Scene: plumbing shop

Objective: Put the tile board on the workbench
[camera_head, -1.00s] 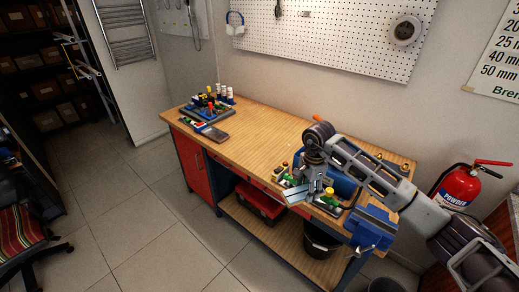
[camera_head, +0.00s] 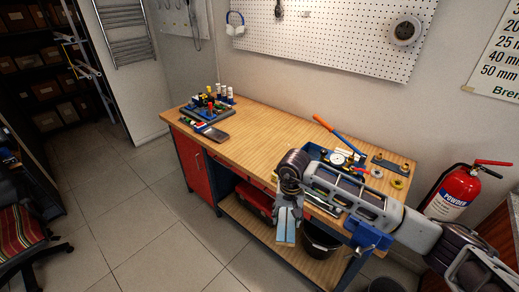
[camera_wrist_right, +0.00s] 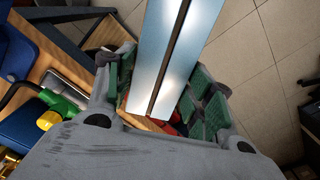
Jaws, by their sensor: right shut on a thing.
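The tile board is a pale, shiny blue-white piece with a dark line down its middle; it shows in the head view (camera_head: 286,228) and in the right wrist view (camera_wrist_right: 178,45). My right gripper (camera_head: 287,207) is shut on it, with the green finger pads (camera_wrist_right: 165,95) on either side of the board. The board hangs down in front of the front edge of the wooden workbench (camera_head: 255,137), apart from the top. My left gripper is not in view.
The middle of the bench top is clear. A tool tray (camera_head: 205,107) stands at its left end. A blue toolbox (camera_head: 318,153), an orange-handled tool (camera_head: 335,128) and small parts crowd the right end. A black bucket (camera_head: 318,240) stands below.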

